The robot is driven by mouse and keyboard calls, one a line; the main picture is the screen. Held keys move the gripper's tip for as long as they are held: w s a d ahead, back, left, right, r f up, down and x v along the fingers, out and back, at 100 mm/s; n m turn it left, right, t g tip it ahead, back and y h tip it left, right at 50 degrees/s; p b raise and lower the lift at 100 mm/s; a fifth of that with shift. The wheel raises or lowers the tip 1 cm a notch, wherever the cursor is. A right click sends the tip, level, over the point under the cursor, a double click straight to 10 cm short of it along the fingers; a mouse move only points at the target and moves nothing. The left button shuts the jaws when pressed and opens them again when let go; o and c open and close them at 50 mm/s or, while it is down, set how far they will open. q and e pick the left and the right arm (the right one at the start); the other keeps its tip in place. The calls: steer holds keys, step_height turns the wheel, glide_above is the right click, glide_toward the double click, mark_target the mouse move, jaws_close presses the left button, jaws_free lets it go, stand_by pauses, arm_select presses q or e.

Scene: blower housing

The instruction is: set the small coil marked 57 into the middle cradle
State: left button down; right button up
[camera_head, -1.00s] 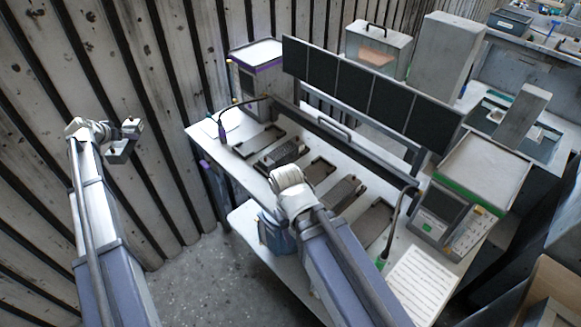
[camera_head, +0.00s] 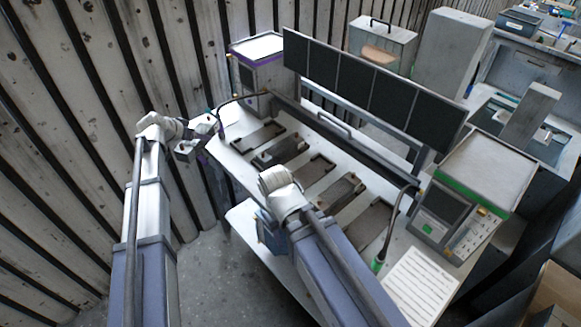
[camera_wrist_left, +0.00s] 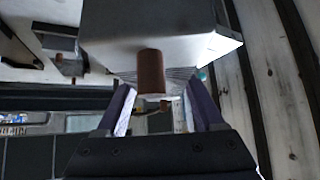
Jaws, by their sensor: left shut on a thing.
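My left gripper (camera_head: 187,147) is shut on a small grey block with a brown cylindrical post (camera_wrist_left: 151,72), held in the air left of the bench. In the left wrist view the block (camera_wrist_left: 150,30) fills the top, above the purple-sided fingers (camera_wrist_left: 158,100). No number is readable, so I cannot confirm it is the coil marked 57. The middle cradle (camera_head: 318,167), a dark frame on the bench, looks empty; my right arm partly hides its near side.
Other dark cradles stand in the row; one left of the middle (camera_head: 283,150) and one right (camera_head: 343,190) hold dark parts. A gooseneck rises at each end. A row of dark panels (camera_head: 370,88) stands behind. A printed sheet (camera_head: 418,285) lies at the near right.

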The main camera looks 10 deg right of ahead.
arm_select(q)
steer(key=s+d+f+m+g+h+b, duration=0.1)
steer(key=s+d, duration=0.3)
steer(key=d, duration=0.6)
steer(key=s+d+f+m+g+h+b, duration=0.1)
steer(key=s+d+m, duration=0.2)
steer(key=d, duration=0.7)
steer(key=s+d+f+m+g+h+b, duration=0.1)
steer(key=s+d, duration=0.6)
steer(key=d, duration=0.3)
steer(key=shift+d+f+m, duration=0.25)
steer(key=shift+f+m, duration=0.15)
steer(key=shift+f+b, duration=0.15)
steer(key=shift+b, duration=0.25)
steer(key=shift+w+d+f+b, duration=0.1)
steer(key=shift+d+f+b, duration=0.05)
steer(key=shift+f+b, duration=0.7)
steer(key=f+b, duration=0.2)
steer(key=shift+w+d+f, duration=0.2)
steer(key=shift+d+f, duration=0.1)
steer(key=d, duration=0.1)
steer(key=w+d, duration=0.2)
steer(key=shift+w+d+r, duration=0.1)
steer(key=shift+d+r, duration=0.1)
steer(key=shift+r, duration=0.05)
steer(key=shift+w+d, duration=0.5)
steer(key=shift+d, duration=0.25)
steer(key=shift+a, duration=0.1)
